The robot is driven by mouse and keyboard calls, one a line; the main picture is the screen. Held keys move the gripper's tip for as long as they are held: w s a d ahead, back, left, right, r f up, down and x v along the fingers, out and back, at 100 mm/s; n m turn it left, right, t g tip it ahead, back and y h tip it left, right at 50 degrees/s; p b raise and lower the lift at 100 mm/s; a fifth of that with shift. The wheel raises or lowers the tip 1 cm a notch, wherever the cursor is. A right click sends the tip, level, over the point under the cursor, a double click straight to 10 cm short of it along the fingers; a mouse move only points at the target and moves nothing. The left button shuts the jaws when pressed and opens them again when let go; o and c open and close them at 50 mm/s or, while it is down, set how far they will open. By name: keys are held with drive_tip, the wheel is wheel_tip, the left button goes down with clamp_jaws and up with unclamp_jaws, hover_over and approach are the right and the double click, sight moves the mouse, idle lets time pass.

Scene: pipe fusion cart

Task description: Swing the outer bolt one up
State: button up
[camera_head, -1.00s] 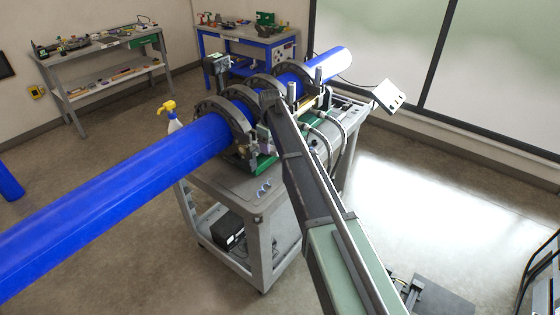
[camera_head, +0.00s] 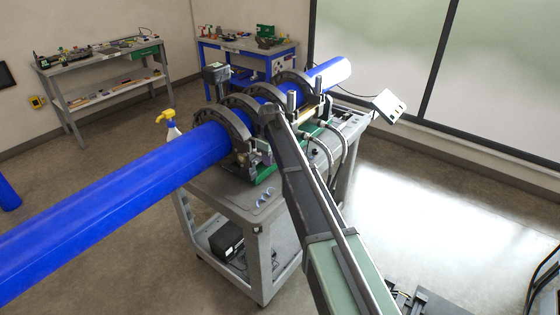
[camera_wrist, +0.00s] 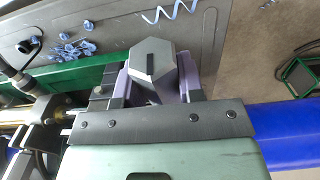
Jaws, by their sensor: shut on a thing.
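In the wrist view, my gripper (camera_wrist: 156,84) has its purple fingers on either side of a grey six-sided bolt end (camera_wrist: 150,66) with a dark slot in its face. The gripper is shut on this outer bolt. The bolt's shank and hinge are hidden behind the fingers and the gripper body. In the head view, my gripper (camera_head: 265,152) is a small purple patch beside the front clamp ring (camera_head: 238,127), largely hidden by my arm. The black clamp rings sit around the long blue pipe (camera_head: 130,184).
The clamp stands on a grey cart (camera_head: 222,194). Blue curled shavings (camera_wrist: 78,49) lie on its top. Hoses (camera_head: 325,155) run along the cart's right side. A spray bottle (camera_head: 172,128) stands behind the pipe. Open floor lies right of the cart.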

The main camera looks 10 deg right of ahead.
drive_tip(key=shift+w+a+r+p, duration=0.1)
drive_tip(key=shift+r+p, duration=0.2)
drive_tip(key=shift+r, duration=0.15)
drive_tip(key=shift+w+a+r+p, duration=0.1)
drive_tip(key=shift+r+p, duration=0.15)
drive_tip(key=shift+r, duration=0.2)
drive_tip(key=shift+w+a+r+p, duration=0.1)
drive_tip(key=shift+w+r+p, duration=0.05)
drive_tip(key=shift+r+p, duration=0.3)
drive_tip(key=shift+w+a+r+p, duration=0.1)
drive_tip(key=shift+w+r+p, duration=0.05)
drive_tip(key=shift+r+p, duration=0.25)
drive_tip(key=shift+w+a+r, duration=0.1)
drive_tip(key=shift+r, duration=0.05)
drive_tip(key=shift+w+a+r+p, duration=0.15)
drive_tip(key=shift+w+r+p, duration=0.05)
drive_tip(key=shift+r+p, duration=0.25)
drive_tip(key=shift+w+a+r+p, duration=0.2)
drive_tip(key=shift+r+p, duration=0.15)
drive_tip(key=shift+p, duration=0.15)
drive_tip(key=shift+w+a+r, duration=0.1)
drive_tip(key=shift+w, duration=0.05)
drive_tip(key=shift+r, duration=0.1)
